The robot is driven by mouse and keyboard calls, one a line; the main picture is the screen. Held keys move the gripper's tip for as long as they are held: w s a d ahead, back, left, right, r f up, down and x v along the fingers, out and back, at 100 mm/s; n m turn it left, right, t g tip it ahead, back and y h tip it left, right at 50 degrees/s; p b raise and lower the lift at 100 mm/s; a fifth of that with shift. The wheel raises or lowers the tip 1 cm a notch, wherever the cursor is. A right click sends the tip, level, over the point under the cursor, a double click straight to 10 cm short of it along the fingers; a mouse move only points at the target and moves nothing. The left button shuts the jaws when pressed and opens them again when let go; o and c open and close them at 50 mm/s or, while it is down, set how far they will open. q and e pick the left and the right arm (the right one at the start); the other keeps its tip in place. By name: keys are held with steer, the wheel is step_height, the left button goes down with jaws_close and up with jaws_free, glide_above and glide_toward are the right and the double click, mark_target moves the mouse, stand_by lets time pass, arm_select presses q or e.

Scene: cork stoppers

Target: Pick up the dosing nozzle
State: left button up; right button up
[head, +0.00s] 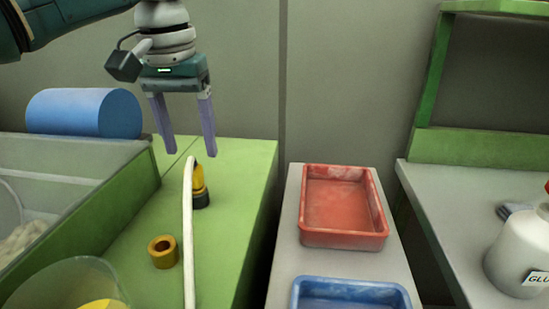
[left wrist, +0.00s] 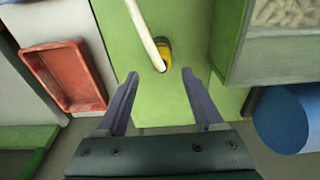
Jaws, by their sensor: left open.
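The dosing nozzle (head: 200,188), as I take it, is a small yellow piece with a black end. It lies on the green worktop (head: 235,190), and a white hose (head: 187,240) runs past its left side. It also shows in the left wrist view (left wrist: 164,50), partly behind the hose (left wrist: 145,30). My left gripper (head: 190,153) is open and empty, pointing down above the far end of the nozzle. In the left wrist view the nozzle lies just beyond the gap between the fingertips (left wrist: 160,73). My right gripper is out of view.
A yellow ring (head: 163,252) sits on the worktop left of the hose. A red tray (head: 343,240) and a blue tray (head: 350,293) stand right, across a gap. A glue bottle (head: 515,255) is far right.

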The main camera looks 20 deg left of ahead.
mark_target(192, 165)
arm_select(q)
step_height(192, 165, down, 5)
steer(key=shift+s+a+r, duration=0.1)
steer(key=shift+a, duration=0.05)
steer(key=shift+f+b, duration=0.3)
steer(key=shift+f, duration=0.1)
jaws_close()
stand_by(0.4)
